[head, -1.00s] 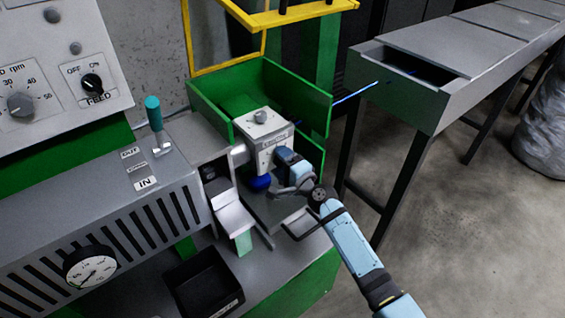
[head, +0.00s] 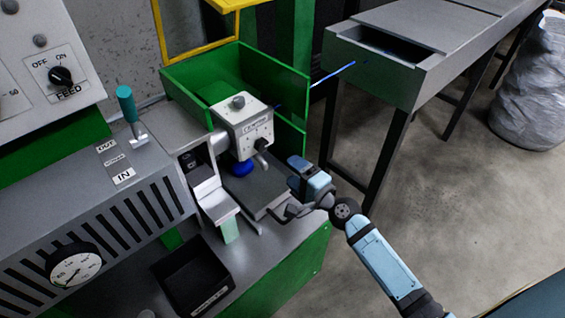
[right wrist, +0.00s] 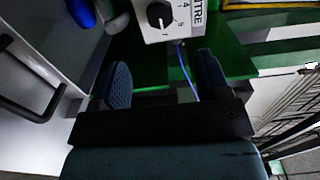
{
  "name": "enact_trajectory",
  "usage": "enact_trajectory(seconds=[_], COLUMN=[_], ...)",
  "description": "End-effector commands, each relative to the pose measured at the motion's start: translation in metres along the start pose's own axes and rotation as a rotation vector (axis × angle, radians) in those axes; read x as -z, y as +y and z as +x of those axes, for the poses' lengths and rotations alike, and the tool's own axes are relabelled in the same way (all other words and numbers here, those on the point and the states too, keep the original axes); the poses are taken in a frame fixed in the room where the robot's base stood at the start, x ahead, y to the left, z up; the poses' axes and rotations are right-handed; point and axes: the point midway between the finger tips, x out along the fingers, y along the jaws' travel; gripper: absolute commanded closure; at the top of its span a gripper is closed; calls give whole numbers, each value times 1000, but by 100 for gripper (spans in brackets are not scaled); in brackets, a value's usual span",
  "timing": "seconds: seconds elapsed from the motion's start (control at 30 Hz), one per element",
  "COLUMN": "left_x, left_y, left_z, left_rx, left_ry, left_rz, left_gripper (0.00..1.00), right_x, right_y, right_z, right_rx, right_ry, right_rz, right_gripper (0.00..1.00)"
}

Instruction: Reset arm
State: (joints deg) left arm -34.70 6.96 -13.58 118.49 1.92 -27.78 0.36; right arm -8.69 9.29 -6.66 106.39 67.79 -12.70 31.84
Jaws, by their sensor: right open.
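My right arm reaches in from the bottom right in the head view. Its gripper (head: 291,163) is beside the white machine head (head: 243,121), to its right and apart from it. In the right wrist view the two dark ridged fingers (right wrist: 165,82) stand apart with nothing gripped between them. A thin blue cable (head: 333,74) runs between the green guard and the grey trough in the head view. It also shows in the right wrist view (right wrist: 187,68), passing behind the fingers. My left gripper is not in view.
A green guard box (head: 290,75) stands behind the machine head. A blue knob (head: 241,168) hangs under the head. A grey trough bench (head: 400,80) is at the upper right. A black bin (head: 195,275) sits in front.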

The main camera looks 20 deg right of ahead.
Motion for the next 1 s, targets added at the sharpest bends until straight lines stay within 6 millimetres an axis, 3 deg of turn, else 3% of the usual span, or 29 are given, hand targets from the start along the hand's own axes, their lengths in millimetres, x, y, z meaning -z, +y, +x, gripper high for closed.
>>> enact_trajectory(seconds=[0.13,0.73,0.87,1.0], left_x=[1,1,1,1], left_y=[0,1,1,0], left_z=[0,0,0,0], left_rx=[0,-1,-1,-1], left_ry=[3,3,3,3], left_rz=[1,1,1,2], left_gripper=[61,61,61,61], right_x=[0,-5,-30,-68], right_y=[0,5,31,71], right_z=[-10,-15,-39,-84], right_rx=[1,-16,-100,-243], right_ry=[0,-7,-46,-140], right_rz=[0,-37,-245,-630], right_gripper=[31,31,31,31])
